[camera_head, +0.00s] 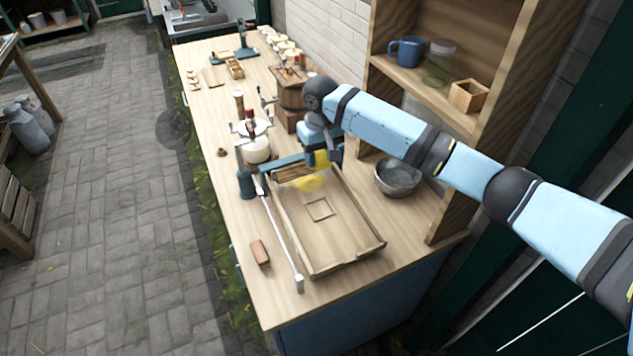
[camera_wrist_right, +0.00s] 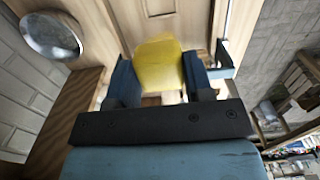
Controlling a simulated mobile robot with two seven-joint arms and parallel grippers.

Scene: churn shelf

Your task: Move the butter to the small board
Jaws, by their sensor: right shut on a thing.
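The yellow butter (camera_head: 311,184) is between the fingers of my right gripper (camera_head: 320,160), at the far end of a wooden tray (camera_head: 347,238). In the right wrist view the butter (camera_wrist_right: 159,62) sits between the two blue fingers, which are shut on it. Whether its underside touches the tray is hard to tell. A small square outline (camera_head: 319,209) shows on the tray floor; I cannot tell whether it is a separate board. A small flat wooden board (camera_head: 213,77) lies toward the far end of the counter. My left gripper is out of view.
A metal bowl (camera_head: 398,178) stands right of the tray, beside the shelf post. A glass churn jar (camera_head: 256,148) stands behind the tray. A blue-based lever with a long metal bar (camera_head: 283,240) runs along its left side. A brown block (camera_head: 260,253) lies front left.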

